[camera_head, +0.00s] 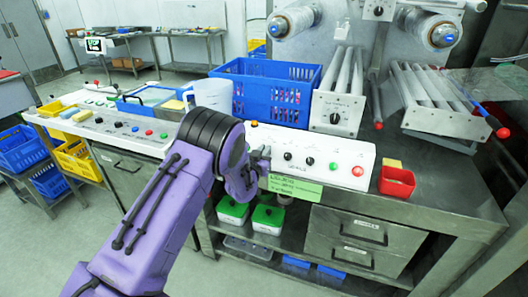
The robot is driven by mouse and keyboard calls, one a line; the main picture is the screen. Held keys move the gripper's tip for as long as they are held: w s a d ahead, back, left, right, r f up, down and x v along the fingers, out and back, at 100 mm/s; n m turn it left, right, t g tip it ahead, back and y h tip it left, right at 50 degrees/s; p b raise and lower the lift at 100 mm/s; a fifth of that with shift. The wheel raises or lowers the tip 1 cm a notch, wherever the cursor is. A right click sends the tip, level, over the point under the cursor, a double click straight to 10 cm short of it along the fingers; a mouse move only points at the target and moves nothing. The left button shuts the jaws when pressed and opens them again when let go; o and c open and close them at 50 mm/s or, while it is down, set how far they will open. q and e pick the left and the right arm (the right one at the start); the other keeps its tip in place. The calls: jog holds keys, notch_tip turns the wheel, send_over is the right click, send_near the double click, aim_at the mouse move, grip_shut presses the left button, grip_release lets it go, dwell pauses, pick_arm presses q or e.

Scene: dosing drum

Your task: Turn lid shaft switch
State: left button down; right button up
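A white sloped control panel (345,150) stands at the front of the metal table. On its face are two black knobs, one at the left (287,156) and one to its right (310,161), then a green button (333,166) and a red button (357,171). The labels are too small to read, so I cannot tell which control is the lid shaft switch. My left gripper (262,160) is at the panel's left end, left of the black knobs. It hides that part of the panel, and its finger opening is unclear. My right gripper is not in view.
A blue crate (265,68) and a roller unit (335,112) stand behind the panel. A red bin (397,183) sits at its right end. A green label (295,188) hangs below its front. Another knobbed panel (110,132) lies left of my arm. Bare tabletop (445,185) shows at the right.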

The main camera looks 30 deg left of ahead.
pick_arm(q)
jog(key=shift+m+h, duration=0.3)
jog(key=shift+f+m+h+b, duration=0.1)
jog(key=shift+m+h+b, duration=0.8)
jog(key=shift+m, duration=0.7)
jog(key=shift+d+m+h+b, duration=0.1)
jog(key=shift+m+h+b, duration=0.35)
jog(key=shift+m+h, duration=1.25)
jog(key=shift+m, duration=0.7)
jog(key=c, duration=1.2)
grip_release()
